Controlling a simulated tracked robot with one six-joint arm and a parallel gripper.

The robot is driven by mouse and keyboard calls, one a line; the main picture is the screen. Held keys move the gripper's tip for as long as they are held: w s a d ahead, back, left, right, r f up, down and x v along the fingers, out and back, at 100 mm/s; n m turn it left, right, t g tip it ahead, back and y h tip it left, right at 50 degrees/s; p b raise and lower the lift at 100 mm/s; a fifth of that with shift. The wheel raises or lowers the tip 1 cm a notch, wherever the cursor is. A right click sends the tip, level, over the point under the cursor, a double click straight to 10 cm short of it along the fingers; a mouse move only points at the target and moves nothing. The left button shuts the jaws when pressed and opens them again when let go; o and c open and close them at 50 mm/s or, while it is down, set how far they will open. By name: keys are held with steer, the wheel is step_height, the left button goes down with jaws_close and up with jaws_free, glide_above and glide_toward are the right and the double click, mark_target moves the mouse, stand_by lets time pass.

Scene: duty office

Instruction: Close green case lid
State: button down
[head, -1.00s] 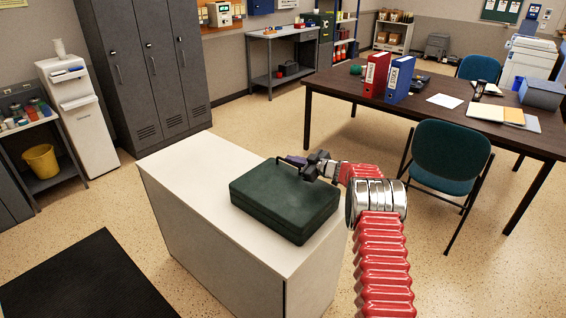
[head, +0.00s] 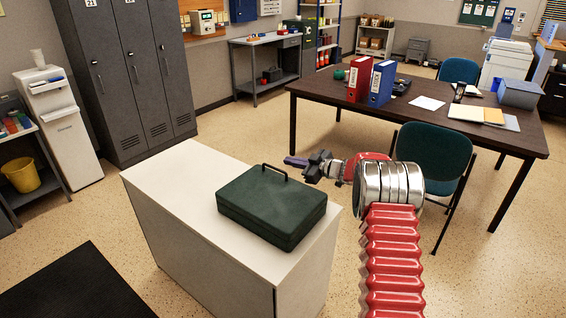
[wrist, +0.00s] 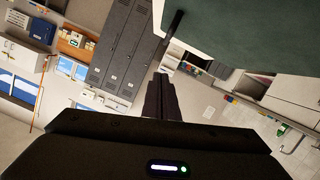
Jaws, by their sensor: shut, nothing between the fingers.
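The green case (head: 271,207) lies on the white cabinet top (head: 172,178) in the head view. Its lid looks down flat on its base, and its dark handle (head: 275,170) stands at the far edge. My gripper (head: 290,161) is shut and empty, just beyond the handle side of the case and apart from it as far as I can tell. In the wrist view the shut fingers (wrist: 161,92) point away, and the green case (wrist: 245,30) fills the upper right with its handle (wrist: 174,24) beside them.
A dark table (head: 325,90) with red and blue binders (head: 381,83) stands at the back right. A teal chair (head: 434,157) is right of my arm. Grey lockers (head: 125,75) stand behind the cabinet. The cabinet's left part is bare.

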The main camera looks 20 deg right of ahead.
steer(key=shift+v, duration=1.25)
